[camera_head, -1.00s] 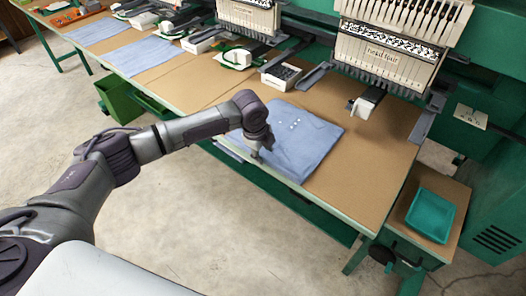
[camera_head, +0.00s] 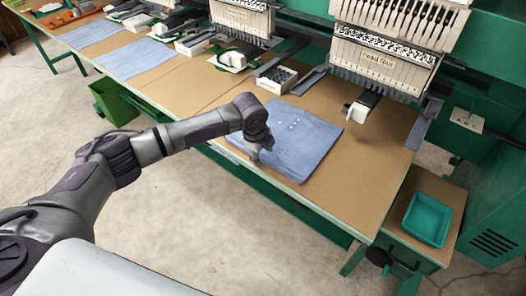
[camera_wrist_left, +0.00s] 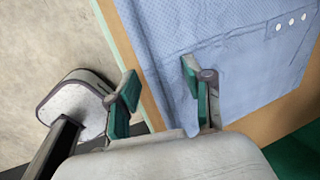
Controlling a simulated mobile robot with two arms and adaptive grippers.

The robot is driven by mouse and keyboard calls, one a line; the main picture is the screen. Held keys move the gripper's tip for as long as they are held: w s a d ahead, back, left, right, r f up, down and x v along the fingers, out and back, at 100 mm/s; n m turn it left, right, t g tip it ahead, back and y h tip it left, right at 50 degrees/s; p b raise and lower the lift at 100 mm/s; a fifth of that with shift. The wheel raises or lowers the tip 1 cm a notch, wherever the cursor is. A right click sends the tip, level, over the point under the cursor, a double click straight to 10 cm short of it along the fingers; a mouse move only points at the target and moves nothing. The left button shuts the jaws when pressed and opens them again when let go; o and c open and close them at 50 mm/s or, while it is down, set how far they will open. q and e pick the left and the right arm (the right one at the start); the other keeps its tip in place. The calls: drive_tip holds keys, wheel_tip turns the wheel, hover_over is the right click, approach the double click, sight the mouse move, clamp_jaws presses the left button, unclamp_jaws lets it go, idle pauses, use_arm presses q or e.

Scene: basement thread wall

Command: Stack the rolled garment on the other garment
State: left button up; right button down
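A light blue garment (camera_head: 302,150) lies folded flat on the near worktop, with several small white dots on it. It fills much of the left wrist view (camera_wrist_left: 225,45). My left gripper (camera_head: 257,155) is low at the garment's near left edge. In the left wrist view my left gripper (camera_wrist_left: 160,96) is open, one finger beside the worktop edge and the other over the cloth. The garment's edge passes between the fingers; I cannot tell if they touch it. Two more flat blue garments, a nearer one (camera_head: 134,58) and a farther one (camera_head: 88,34), lie farther left. No clearly rolled garment shows. My right gripper is out of view.
The brown worktop (camera_head: 350,190) is bare right of the garment. Embroidery heads (camera_head: 385,60) hang over its back. A box of dark items (camera_head: 276,78) stands behind the garment. A teal tray (camera_head: 427,220) sits on a side stand at right. A green bin (camera_head: 115,100) stands below the worktop.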

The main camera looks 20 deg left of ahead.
use_arm(q)
drive_tip(key=shift+o, duration=0.8)
drive_tip(key=shift+w, duration=0.15)
drive_tip(key=v, duration=1.2)
